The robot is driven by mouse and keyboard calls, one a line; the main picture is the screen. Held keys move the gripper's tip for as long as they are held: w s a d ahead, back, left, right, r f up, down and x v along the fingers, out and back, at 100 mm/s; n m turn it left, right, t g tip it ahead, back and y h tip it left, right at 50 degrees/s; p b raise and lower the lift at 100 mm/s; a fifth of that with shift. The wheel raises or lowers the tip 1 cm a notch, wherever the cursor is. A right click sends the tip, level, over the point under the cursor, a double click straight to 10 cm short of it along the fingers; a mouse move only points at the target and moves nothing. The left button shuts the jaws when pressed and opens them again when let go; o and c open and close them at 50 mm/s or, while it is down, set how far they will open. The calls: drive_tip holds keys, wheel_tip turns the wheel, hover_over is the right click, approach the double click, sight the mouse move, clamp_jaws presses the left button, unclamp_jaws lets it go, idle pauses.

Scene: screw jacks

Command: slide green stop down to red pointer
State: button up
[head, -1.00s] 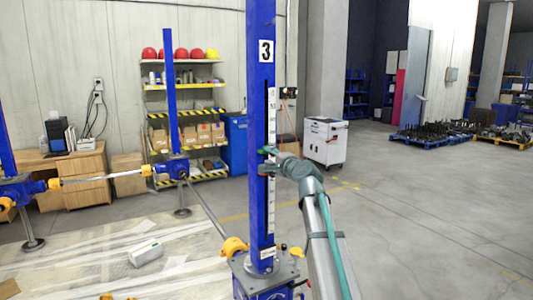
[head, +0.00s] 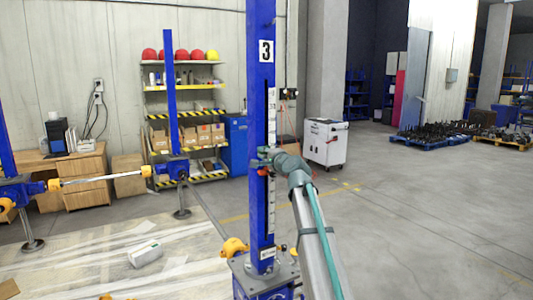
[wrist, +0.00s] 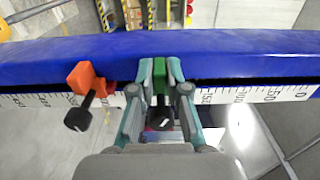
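The blue column marked 3 (head: 262,110) stands upright in the middle of the head view. The green stop (wrist: 160,78) sits on its slotted edge in the wrist view, with a black knob facing me. My gripper (wrist: 160,88) has one finger on each side of the green stop and looks closed on it; it also shows at the column in the head view (head: 266,156). The red pointer (wrist: 86,79), orange-red with a black knob, is left of the gripper in the wrist view. In the head view it shows small, just below the gripper (head: 262,172). A gap separates pointer and gripper.
A white printed scale (wrist: 255,94) runs along the slot. Other blue jack columns (head: 172,105) stand to the left, joined by shafts. A white cabinet (head: 325,143) stands behind on the right. The floor right of my arm is clear.

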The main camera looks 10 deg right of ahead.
sight(263, 166)
clamp_jaws()
drive_tip(key=shift+f, duration=0.15)
drive_tip(key=shift+f+b, duration=0.85)
drive_tip(key=shift+f, duration=0.15)
drive_tip(key=shift+s+f+b, duration=0.1)
drive_tip(key=shift+f+b, duration=0.9)
drive_tip(key=shift+f, duration=0.4)
drive_tip(key=o, duration=0.7)
unclamp_jaws()
drive_tip(key=shift+r, duration=0.1)
